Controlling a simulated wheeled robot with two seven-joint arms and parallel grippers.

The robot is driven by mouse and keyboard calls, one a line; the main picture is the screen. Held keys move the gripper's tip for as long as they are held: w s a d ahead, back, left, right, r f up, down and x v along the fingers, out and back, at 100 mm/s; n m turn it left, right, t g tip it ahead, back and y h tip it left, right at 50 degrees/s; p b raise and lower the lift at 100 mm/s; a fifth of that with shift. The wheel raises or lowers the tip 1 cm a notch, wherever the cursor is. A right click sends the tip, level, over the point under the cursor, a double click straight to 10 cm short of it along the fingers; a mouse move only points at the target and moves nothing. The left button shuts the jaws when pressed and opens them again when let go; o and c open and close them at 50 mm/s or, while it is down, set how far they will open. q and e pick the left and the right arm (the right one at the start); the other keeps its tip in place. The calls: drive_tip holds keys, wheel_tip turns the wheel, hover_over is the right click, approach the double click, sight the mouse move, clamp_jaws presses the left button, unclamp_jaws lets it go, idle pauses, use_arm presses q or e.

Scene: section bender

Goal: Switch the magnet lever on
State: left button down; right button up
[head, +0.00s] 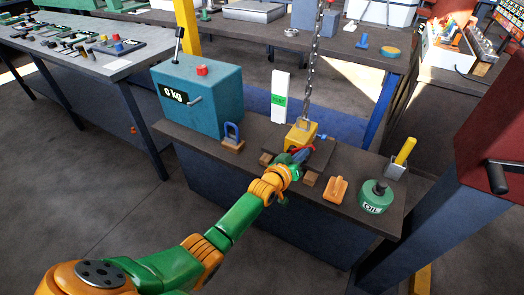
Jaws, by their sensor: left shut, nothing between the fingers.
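A yellow block (300,134), which looks like the magnet, hangs at the end of a chain (313,75) and stands on or just above a dark plate (318,160) on wooden blocks. A small red part (304,149) shows at its near side, probably the lever, but my gripper partly covers it and I cannot tell its position. My left gripper (302,156) is shut and empty, close in front of the yellow block at the red part. I cannot tell whether it touches. My right gripper is out of view.
The dark bench (235,163) also carries a teal box reading 0 kg (205,95), a blue shackle on wood (232,136), a white test card (281,97), an orange tool (336,189), a green oil can (376,196) and a yellow-handled tool (401,158). A red cabinet (495,150) stands right.

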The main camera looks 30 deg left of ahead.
use_arm(q)
drive_tip(key=shift+d+f, duration=0.2)
idle(0.5)
drive_tip(key=s+a+r+p, duration=0.2)
drive_tip(key=s+r+p, duration=0.4)
drive_tip(key=s, duration=0.3)
drive_tip(key=shift+s+a, duration=0.35)
